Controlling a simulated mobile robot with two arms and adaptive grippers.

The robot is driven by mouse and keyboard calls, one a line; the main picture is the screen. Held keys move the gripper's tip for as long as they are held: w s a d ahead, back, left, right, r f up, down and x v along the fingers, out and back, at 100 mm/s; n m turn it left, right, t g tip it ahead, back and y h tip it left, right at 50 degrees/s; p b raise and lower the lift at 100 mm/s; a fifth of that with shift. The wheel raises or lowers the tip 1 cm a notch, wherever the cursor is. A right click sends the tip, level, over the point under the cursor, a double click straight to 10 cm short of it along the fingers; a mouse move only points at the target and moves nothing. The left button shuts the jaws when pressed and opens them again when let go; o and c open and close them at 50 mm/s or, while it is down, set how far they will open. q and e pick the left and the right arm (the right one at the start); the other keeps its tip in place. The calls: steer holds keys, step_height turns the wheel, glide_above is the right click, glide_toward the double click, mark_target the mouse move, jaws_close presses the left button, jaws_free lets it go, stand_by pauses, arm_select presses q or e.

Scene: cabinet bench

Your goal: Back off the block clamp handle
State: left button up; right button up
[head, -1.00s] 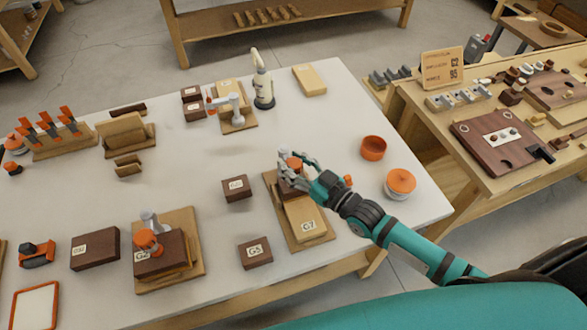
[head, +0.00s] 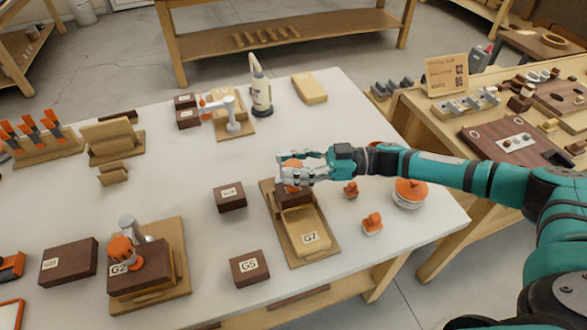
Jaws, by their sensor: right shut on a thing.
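My right gripper (head: 291,174) is closed around an orange handle (head: 292,188) at the far end of the G7 block clamp. The fingers and wrist hide most of that handle. The clamp has a tan wooden base (head: 268,213), a dark block (head: 296,194) under the gripper and a light wooden block (head: 306,228) labelled G7 in front. A similar clamp with a large orange knob (head: 124,251) holds a dark block labelled G2 at the lower left. Another clamp with a grey post (head: 232,118) and an orange end stands farther back. My left gripper is not in view.
Dark blocks, one labelled G5 (head: 249,267) and one (head: 230,197) left of the clamp, stand close by.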

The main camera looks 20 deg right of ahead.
steer(key=n+g+b, duration=0.1)
steer(key=n+g, duration=0.1)
steer(key=g, duration=0.1)
steer(key=n+g+b, duration=0.1)
steer(key=g+b, duration=0.1)
steer(key=shift+w+a+f+n+g, duration=0.1)
steer(key=shift+f+n+g, duration=0.05)
steer(key=shift+n+g, duration=0.25)
steer(key=shift+r+n+g+b, duration=0.2)
steer(key=shift+n+g+b, duration=0.65)
steer(key=shift+g, duration=0.45)
steer(key=o, duration=1.2)
steer(key=shift+v, duration=6)
